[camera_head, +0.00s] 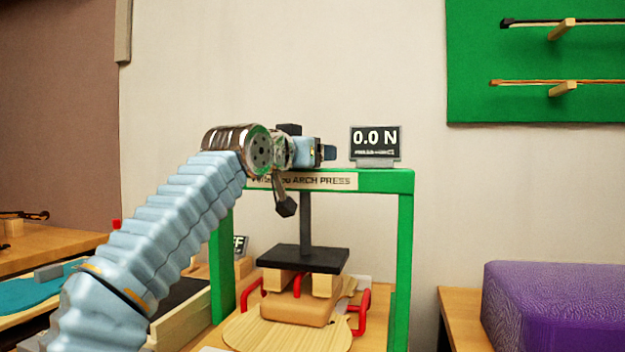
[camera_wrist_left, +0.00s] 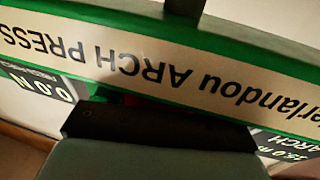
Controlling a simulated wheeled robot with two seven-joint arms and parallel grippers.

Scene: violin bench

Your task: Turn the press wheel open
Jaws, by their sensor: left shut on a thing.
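The green arch press (camera_head: 404,250) stands in the middle of the head view, with its label on the crossbeam. Its screw (camera_head: 305,220) runs down to a black pressing plate (camera_head: 303,258), which rests on wooden blocks over the violin plate (camera_head: 250,332). My left gripper (camera_head: 329,153) is at the top of the crossbeam, left of the display, shut on the press wheel. The wheel is almost wholly hidden by the gripper. In the left wrist view, the crossbeam label (camera_wrist_left: 130,60) is upside down, close behind the dark fingers (camera_wrist_left: 155,128). My right gripper is not in view.
The force display (camera_head: 375,142) on the crossbeam reads 0.0 N. Red clamps (camera_head: 358,318) stand around the violin plate. A purple case (camera_head: 555,305) lies on a table at the right. A green board with bows (camera_head: 540,60) hangs on the wall.

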